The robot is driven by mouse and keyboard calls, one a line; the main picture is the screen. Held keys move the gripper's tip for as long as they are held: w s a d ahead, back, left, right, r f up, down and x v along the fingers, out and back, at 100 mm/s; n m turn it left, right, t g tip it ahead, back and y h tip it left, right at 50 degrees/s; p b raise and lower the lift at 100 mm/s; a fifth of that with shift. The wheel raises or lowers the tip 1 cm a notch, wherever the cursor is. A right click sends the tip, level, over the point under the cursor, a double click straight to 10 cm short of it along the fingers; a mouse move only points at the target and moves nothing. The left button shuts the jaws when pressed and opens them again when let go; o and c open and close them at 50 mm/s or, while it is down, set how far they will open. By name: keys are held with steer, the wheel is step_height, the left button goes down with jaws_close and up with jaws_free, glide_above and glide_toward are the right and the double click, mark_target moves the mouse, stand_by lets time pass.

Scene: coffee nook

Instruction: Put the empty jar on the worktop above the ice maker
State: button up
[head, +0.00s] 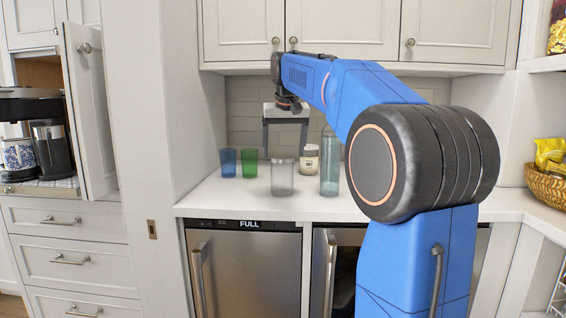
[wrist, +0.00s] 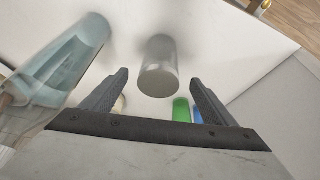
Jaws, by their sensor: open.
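The clear greyish jar (head: 282,177) stands upright on the worktop (head: 230,197), with nothing visible inside. It is near the front edge, above the right part of the steel ice maker (head: 243,262), whose display reads FULL. My gripper (head: 285,151) is open and empty, fingers pointing down, just above and behind the jar in the head view. In the wrist view the jar (wrist: 158,68) shows between and beyond the fingertips of my gripper (wrist: 160,80), apart from both. That view is blurred.
A tall bluish bottle (head: 330,165) stands right of the jar, with a white jar (head: 309,158) behind. Blue (head: 228,163) and green (head: 249,163) glasses stand to the left. Upper cabinets (head: 340,30) overhang the back. A basket (head: 543,185) is at far right. The worktop's left front is clear.

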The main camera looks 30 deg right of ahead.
steer(key=v, duration=0.3)
steer(key=shift+s+r, duration=0.2)
steer(key=shift+r, duration=0.15)
steer(key=s+a+f+n+y, duration=0.1)
steer(key=s+a+f, duration=0.55)
steer(key=s, duration=0.25)
steer(key=s+a+f+n, duration=0.2)
steer(key=s+a+f, duration=0.3)
steer(key=s+f, duration=0.35)
steer(key=s+a+f, duration=0.2)
steer(key=s+f, duration=0.6)
steer(key=f, duration=0.2)
steer(key=s+a+f+n, duration=0.1)
steer(key=s+a+f, duration=0.2)
steer(key=s+f, duration=0.6)
step_height(320, 180, down, 2)
steer(key=shift+s+f+n+t+y, duration=0.1)
steer(key=shift+s+n+t+y, duration=0.2)
steer(key=shift+t+y, duration=0.1)
steer(key=shift+a, duration=0.1)
